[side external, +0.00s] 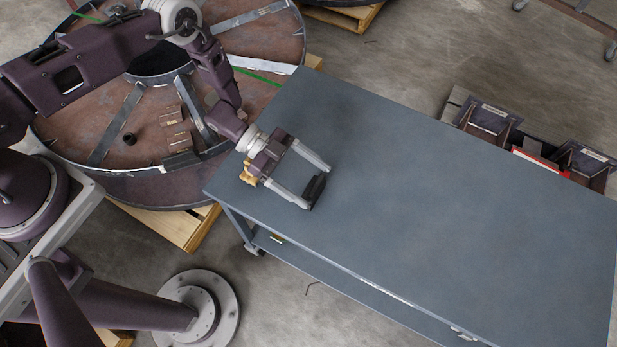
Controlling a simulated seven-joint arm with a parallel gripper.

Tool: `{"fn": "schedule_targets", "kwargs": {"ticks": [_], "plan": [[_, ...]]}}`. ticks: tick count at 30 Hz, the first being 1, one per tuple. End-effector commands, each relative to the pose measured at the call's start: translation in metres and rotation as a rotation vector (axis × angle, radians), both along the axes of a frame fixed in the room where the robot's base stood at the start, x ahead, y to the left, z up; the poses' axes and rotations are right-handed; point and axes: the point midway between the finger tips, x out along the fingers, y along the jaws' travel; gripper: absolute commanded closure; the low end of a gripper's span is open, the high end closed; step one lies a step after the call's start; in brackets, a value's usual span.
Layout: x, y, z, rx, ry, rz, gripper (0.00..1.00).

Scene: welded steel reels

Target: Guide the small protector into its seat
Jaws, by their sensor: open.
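My gripper (318,187) is over the left end of the blue-grey table, its two long light-grey fingers spread open and pointing right and down. A small dark block (316,189), possibly the protector, lies at the fingertips. It is close to the lower finger; I cannot tell whether it touches or rests on the table. On the brown steel reel (232,45) at left lie two small brownish blocks (171,116) and a short black cylinder (128,138). I cannot tell which part is the seat.
The blue-grey table (440,200) is bare to the right of my gripper. The reel stands on a wooden pallet (182,228) against the table's left end. Dark bins (488,120) and a red item (540,160) are behind the table's far edge.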

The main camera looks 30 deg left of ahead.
Motion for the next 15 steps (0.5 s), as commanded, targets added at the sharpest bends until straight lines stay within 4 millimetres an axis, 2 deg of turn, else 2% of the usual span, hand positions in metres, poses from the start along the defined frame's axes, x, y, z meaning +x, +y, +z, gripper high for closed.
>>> {"fn": "schedule_targets", "kwargs": {"ticks": [5, 12, 15], "plan": [[0.001, 0.005, 0.002, 0.001, 0.000, 0.001, 0.17], [-0.007, 0.051, 0.016, 0.000, 0.002, 0.003, 0.17], [-0.007, 0.063, 0.021, 0.001, -0.001, 0.002, 0.17]]}}
